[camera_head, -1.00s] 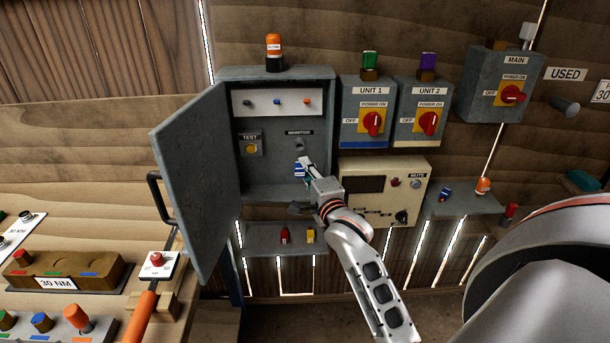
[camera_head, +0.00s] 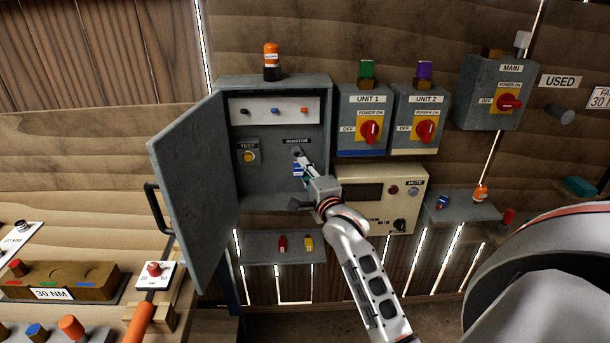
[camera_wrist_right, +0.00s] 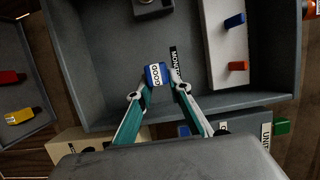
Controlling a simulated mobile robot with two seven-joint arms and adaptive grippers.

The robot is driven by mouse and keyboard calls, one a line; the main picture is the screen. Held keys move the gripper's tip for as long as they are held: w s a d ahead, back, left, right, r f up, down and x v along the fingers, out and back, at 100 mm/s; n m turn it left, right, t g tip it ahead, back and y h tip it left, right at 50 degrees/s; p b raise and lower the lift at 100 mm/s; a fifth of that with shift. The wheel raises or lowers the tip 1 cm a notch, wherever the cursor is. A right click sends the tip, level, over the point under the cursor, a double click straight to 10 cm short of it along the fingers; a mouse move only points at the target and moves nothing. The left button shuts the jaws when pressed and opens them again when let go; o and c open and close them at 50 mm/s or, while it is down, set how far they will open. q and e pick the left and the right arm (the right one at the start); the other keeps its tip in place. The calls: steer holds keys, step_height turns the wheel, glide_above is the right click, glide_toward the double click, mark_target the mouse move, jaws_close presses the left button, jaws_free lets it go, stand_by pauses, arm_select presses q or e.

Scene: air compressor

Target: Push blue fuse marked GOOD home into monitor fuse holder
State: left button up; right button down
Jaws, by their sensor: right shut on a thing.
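The blue fuse (camera_wrist_right: 155,75) has a white band reading GOOD in the right wrist view. My right gripper (camera_wrist_right: 157,80) is shut on it, one finger on each side. In the head view, the right gripper (camera_head: 301,165) is inside the open grey cabinet, just below the MONITOR label (camera_head: 297,141). The fuse (camera_head: 297,169) shows there as a small blue and white patch. The monitor fuse holder (camera_head: 296,151) is partly covered by the fingers. How far the fuse is in, or whether it touches the holder, cannot be told. My left gripper is not in view.
The cabinet door (camera_head: 192,185) stands open to the left. A TEST button (camera_head: 249,157) is left of the holder. A strip (camera_head: 275,111) with small coloured fuses is above. The cream MUTE box (camera_head: 398,210) is close below right. A shelf (camera_head: 262,247) holds red and yellow fuses.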

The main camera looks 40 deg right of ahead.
steer(key=shift+w+d, duration=0.3)
steer(key=shift+w, duration=0.2)
steer(key=shift+w+d, duration=0.3)
steer(key=shift+w, duration=0.2)
steer(key=shift+w+d, duration=0.45)
steer(key=shift+w, duration=0.25)
steer(key=shift+w+d, duration=0.4)
steer(key=shift+w, duration=0.25)
stand_by(1.3)
steer(key=c, duration=1.8)
jaws_free()
steer(key=shift+o, duration=0.2)
steer(key=shift+s, duration=0.15)
steer(key=v, duration=1.1)
steer(key=shift+s+a, duration=0.15)
steer(key=shift+s, duration=0.2)
steer(key=shift+f, duration=0.15)
